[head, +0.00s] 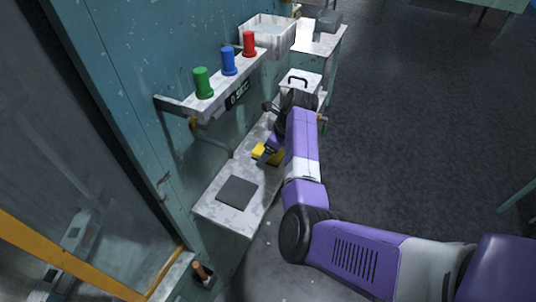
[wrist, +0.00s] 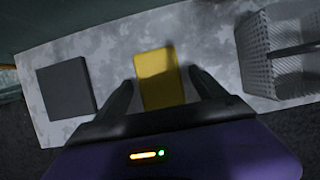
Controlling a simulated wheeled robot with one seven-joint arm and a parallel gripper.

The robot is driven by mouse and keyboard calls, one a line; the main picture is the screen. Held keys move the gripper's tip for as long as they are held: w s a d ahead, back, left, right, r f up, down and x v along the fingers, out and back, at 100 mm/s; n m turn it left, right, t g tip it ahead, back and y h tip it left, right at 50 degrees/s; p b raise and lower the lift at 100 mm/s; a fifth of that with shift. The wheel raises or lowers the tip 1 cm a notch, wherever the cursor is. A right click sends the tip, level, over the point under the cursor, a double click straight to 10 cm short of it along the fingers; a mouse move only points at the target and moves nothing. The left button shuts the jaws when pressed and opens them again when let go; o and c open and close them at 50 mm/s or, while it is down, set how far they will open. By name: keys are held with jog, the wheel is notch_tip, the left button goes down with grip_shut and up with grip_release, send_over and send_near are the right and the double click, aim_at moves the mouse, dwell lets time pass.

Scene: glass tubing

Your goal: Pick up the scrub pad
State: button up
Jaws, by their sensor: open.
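A yellow block (wrist: 157,78), which looks like the scrub pad, lies flat on the mottled white shelf (wrist: 215,55). In the head view the yellow block (head: 258,151) is partly covered by my gripper (head: 268,151). In the wrist view my gripper (wrist: 163,88) is open, with one dark finger on each side of the block's near part. Gaps show between the block and both fingers, so neither appears to touch it. How high the fingertips are above the shelf is hard to tell.
A flat dark grey square (wrist: 67,87) lies to the left on the shelf. A perforated container with a handle (wrist: 277,55) stands to the right. Bare shelf shows around the block.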

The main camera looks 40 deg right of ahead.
jog(key=shift+f, duration=0.1)
jog(key=c, duration=1.5)
notch_tip(320, 180, up, 10)
jog(key=shift+r+b, duration=0.2)
jog(key=shift+b, duration=0.65)
